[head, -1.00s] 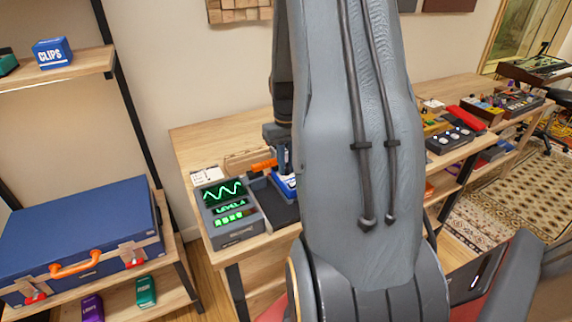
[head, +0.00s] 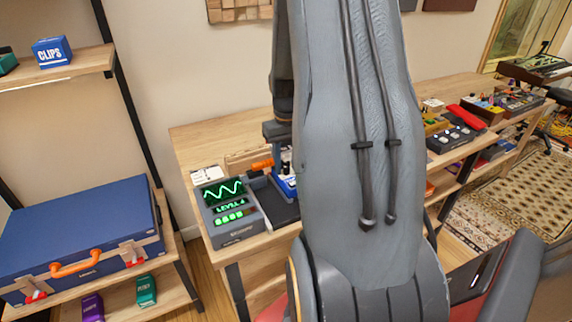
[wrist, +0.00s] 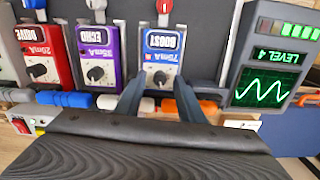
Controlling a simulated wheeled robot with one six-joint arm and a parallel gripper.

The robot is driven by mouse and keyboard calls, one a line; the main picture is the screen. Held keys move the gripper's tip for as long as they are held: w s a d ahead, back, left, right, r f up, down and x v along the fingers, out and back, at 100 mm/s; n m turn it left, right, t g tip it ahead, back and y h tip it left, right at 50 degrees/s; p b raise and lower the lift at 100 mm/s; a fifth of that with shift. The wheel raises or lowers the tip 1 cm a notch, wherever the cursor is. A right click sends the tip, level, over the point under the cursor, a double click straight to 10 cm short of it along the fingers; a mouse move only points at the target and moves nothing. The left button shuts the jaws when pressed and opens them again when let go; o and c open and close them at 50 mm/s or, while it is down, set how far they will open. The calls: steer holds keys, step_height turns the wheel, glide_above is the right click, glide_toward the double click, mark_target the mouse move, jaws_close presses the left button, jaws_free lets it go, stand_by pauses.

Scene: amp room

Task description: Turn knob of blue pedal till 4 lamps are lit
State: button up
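The blue BOOST pedal (wrist: 163,52) shows in the wrist view, with its dark knob (wrist: 160,79) on its lower half. My gripper (wrist: 160,86) is open; its two fingers stand to the left and right of the knob with gaps visible. I cannot tell the fingertips' height over the pedal. The grey meter box (wrist: 232,85) shows "LEVEL 4", a green wave and several lit green lamps (wrist: 295,28). In the head view the meter's lit lamps (head: 230,217) show too. The pedal (head: 287,184) is partly hidden by my arm there.
A purple ECHO pedal (wrist: 101,55) and a red DRIVE pedal (wrist: 45,55) stand beside the blue one. A blue case (head: 75,235) lies on the left shelf. More gear stands on the desk at right.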

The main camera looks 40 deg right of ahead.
mark_target(286, 168)
step_height(286, 168, up, 8)
steer(key=shift+f+b, duration=0.25)
steer(key=shift+b, duration=0.4)
steer(key=s+a+f+n, duration=0.1)
steer(key=s+a, duration=0.2)
steer(key=a, duration=0.6)
steer(key=s+a+f+n, duration=0.1)
steer(key=s+a, duration=0.2)
steer(key=a, duration=0.7)
steer(key=s+a+f+n, duration=0.1)
steer(key=s+a, duration=0.2)
steer(key=a, duration=0.6)
steer(key=shift+s+a+n+t, duration=0.3)
steer(key=shift+s+a+t, duration=0.05)
steer(key=shift+s+t, duration=0.05)
